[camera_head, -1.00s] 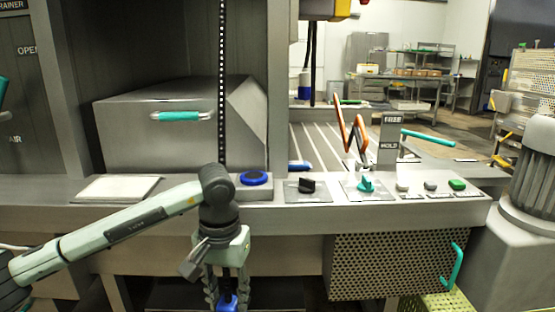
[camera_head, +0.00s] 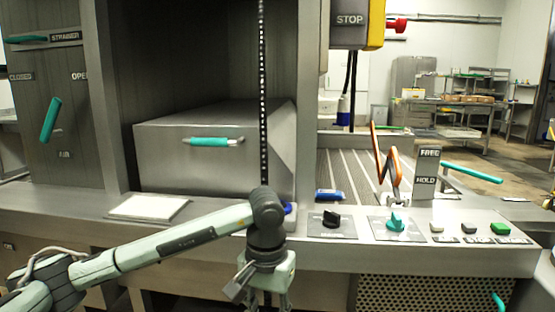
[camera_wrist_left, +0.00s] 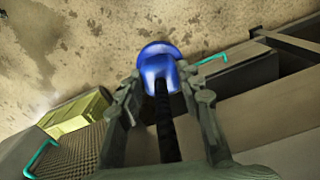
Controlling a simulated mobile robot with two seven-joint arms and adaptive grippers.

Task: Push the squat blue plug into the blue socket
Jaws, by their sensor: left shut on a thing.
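The squat blue plug (camera_wrist_left: 158,62) is held between the fingertips of my left gripper (camera_wrist_left: 160,82) in the left wrist view, its rounded blue end pointing away from the palm. In the head view my left gripper (camera_head: 266,298) hangs down in front of the counter, its fingertips and the plug cut off by the bottom edge. The blue socket (camera_head: 288,208) is on the counter top just behind my left wrist, which hides most of it. The plug is apart from the socket. My right gripper is in neither view.
Right of the socket, the counter carries a black knob (camera_head: 331,218), a teal knob (camera_head: 396,222) and several buttons. A white plate (camera_head: 149,207) lies at left. A blue object (camera_head: 329,195) lies behind the black knob. A metal box (camera_head: 212,165) stands behind.

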